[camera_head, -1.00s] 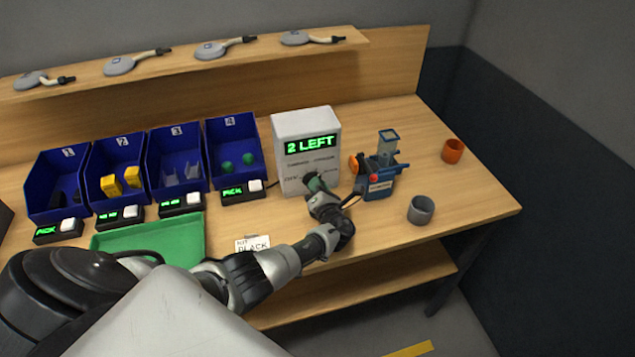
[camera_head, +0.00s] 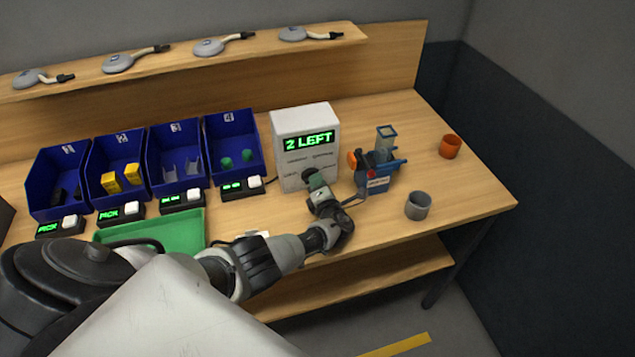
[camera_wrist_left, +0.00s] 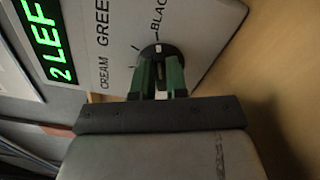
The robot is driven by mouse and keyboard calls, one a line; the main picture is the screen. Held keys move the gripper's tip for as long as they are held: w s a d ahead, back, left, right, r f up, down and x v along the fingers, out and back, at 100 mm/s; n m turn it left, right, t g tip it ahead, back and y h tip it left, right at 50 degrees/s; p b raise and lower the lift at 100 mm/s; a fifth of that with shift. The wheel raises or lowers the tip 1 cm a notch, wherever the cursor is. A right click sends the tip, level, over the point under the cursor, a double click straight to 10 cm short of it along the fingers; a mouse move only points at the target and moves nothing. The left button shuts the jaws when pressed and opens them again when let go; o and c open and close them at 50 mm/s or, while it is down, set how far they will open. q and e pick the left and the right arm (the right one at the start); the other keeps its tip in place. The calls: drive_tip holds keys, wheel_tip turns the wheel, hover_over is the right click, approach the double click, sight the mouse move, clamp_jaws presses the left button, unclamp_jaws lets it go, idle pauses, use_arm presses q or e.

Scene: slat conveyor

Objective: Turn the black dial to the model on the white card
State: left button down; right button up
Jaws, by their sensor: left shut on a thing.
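The black dial (camera_wrist_left: 160,50) sits on the front of the white box (camera_head: 297,150), among the words CREAM, GREEN and BLACK in the left wrist view. Where its pointer stands is too small to tell. My left gripper (camera_wrist_left: 158,72) has its green fingers shut on the dial; in the head view the gripper (camera_head: 315,178) hides the dial. The white card (camera_head: 262,234) lies at the table's front edge, mostly hidden behind my left arm, its text unreadable now. My right gripper is out of view.
The box's screen reads 2 LEFT. A blue device (camera_head: 378,170) stands close right of the gripper, with a grey cup (camera_head: 418,206) and an orange cup (camera_head: 450,147) beyond. Several blue bins (camera_head: 120,195) and a green tray (camera_head: 180,225) are at left.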

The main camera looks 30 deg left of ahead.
use_arm(q)
drive_tip(key=shift+s+f, duration=0.1)
drive_tip(key=c, duration=1.1)
unclamp_jaws()
drive_tip(key=shift+c, duration=0.2)
drive_tip(key=p+v, duration=0.1)
drive_tip(key=v, duration=0.9)
drive_tip(key=shift+s+d, duration=0.25)
drive_tip(key=shift+d, duration=0.05)
